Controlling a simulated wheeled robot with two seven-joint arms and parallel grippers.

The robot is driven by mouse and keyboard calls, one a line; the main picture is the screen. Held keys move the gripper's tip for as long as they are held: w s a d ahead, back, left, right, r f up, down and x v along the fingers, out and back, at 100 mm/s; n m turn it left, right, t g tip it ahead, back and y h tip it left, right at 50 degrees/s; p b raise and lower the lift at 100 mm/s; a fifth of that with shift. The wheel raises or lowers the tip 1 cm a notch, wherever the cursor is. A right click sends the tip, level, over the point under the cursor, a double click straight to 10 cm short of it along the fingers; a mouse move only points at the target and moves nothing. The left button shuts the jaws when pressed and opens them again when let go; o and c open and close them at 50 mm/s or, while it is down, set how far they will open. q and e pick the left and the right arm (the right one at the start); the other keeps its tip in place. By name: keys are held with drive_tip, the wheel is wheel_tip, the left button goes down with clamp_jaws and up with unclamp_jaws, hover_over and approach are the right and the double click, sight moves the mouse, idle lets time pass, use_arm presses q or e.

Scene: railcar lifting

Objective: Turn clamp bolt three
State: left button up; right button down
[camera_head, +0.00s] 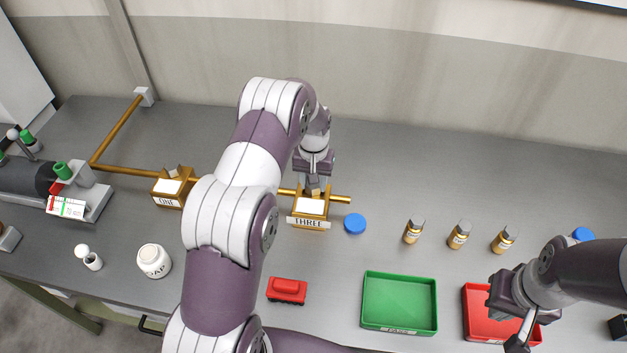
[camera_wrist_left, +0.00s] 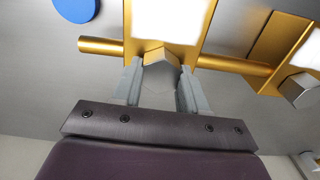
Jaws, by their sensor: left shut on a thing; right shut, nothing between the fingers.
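The clamp labelled THREE (camera_head: 308,222) is a brass block on a brass pipe (camera_head: 341,199), with a white top. My left gripper (camera_head: 313,185) points down at its back side. In the left wrist view my left gripper (camera_wrist_left: 158,88) is shut on the grey hex head of clamp bolt three (camera_wrist_left: 160,78), with one finger on each side. The bolt sits against the brass clamp. My right gripper (camera_head: 514,325) is shut and empty over the red tray at the lower right, far from the clamp.
Clamp ONE (camera_head: 170,190) stands at left; my left arm hides the pipe's middle. A neighbouring clamp bolt (camera_wrist_left: 300,90) shows in the left wrist view. A blue disc (camera_head: 355,224), several small bottles (camera_head: 459,235), a green tray (camera_head: 399,304) and a red tray (camera_head: 482,300) lie to the right.

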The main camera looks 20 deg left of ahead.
use_arm(q)
drive_tip(key=shift+r, duration=0.1)
drive_tip(key=o, duration=0.9)
drive_tip(key=shift+o, duration=0.8)
drive_tip(key=shift+s, duration=0.1)
drive_tip(key=shift+r, duration=0.4)
wheel_tip(320, 180, up, 6)
drive_tip(key=shift+r+b, duration=0.15)
drive_tip(key=shift+b, duration=1.1)
wheel_tip(320, 180, up, 6)
drive_tip(key=p, duration=0.3)
